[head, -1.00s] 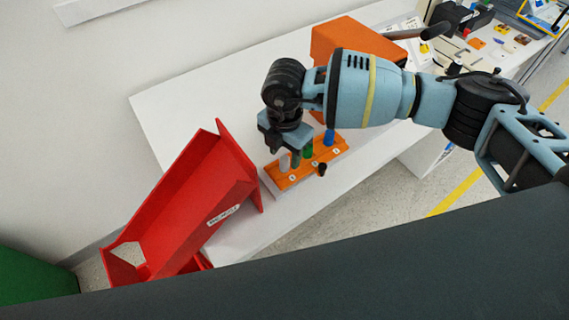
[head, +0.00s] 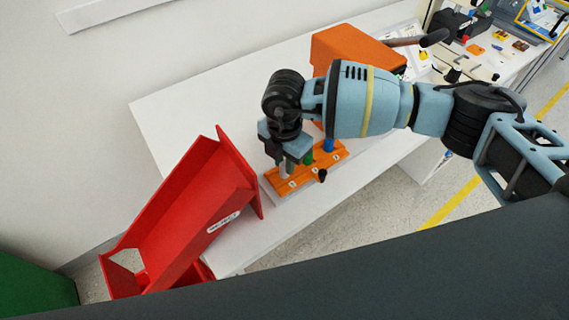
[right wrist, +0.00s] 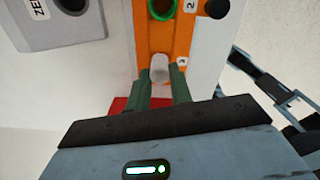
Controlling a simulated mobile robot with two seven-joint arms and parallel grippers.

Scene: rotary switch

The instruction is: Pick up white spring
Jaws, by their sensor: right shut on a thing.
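The white spring (head: 283,172) stands upright at the left end of the orange holder (head: 303,178), beside a green piece (head: 308,158) and a blue piece (head: 329,144). My right gripper (head: 284,163) points down over that end and is shut on the white spring. In the right wrist view, the white spring (right wrist: 159,68) sits between the two green-grey fingertips of the right gripper (right wrist: 160,84). Its lower part is still at the orange holder (right wrist: 174,42); I cannot tell whether it is lifted. My left gripper is not in view.
A red chute (head: 185,205) stands close to the left of the holder. A large orange box (head: 350,45) sits behind my right arm. A small black knob (head: 322,175) is at the holder's front edge. The white table (head: 210,100) is clear at the back left.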

